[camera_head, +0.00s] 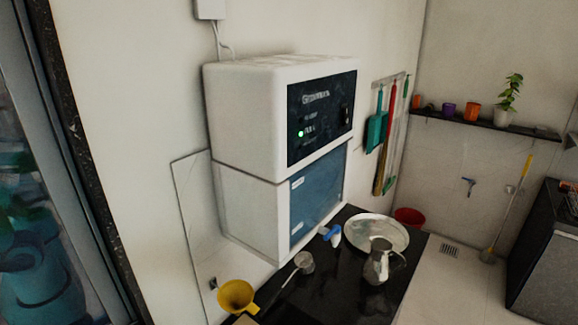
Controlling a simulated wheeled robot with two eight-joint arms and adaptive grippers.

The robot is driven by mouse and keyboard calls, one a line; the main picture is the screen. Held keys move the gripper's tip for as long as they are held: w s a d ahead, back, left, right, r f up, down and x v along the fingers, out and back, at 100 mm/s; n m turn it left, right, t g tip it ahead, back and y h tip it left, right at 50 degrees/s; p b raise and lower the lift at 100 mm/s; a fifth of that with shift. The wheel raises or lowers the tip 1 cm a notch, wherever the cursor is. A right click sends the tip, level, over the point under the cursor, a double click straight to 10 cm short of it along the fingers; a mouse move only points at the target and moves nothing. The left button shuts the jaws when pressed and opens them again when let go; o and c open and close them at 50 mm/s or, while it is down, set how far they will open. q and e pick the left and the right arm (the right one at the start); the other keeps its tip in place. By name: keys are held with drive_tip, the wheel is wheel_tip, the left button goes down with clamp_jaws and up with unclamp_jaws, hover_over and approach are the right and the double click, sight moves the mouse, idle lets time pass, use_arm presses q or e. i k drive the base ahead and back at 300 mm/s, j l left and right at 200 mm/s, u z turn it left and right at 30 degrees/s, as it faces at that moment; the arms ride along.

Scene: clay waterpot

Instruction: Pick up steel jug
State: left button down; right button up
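The steel jug (379,262) stands upright on the dark countertop (333,288), at the lower right of the white appliance. It has a grey metallic body and a handle on its right side. It stands in front of a large round steel plate (362,226), covering part of that plate's near edge. I cannot tell whether the jug touches the plate. Neither of my grippers shows in the head view.
A yellow funnel (237,295), a metal ladle-like utensil (304,262) and a blue-and-white item (331,235) lie left of the jug. The white appliance (279,120) rises behind. A red bucket (409,217) stands beyond the counter. Countertop near the jug's left is mostly bare.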

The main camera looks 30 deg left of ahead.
sight(376, 269)
drive_tip(key=l+u, duration=0.3)
drive_tip(key=i+l+u, duration=0.1)
drive_tip(key=l, duration=0.45)
drive_tip(key=i+l+u, duration=0.1)
drive_tip(key=l, duration=0.45)
drive_tip(key=l+z, duration=0.2)
drive_tip(key=z, duration=0.15)
drive_tip(key=i+l+z, duration=0.15)
drive_tip(key=z, duration=0.2)
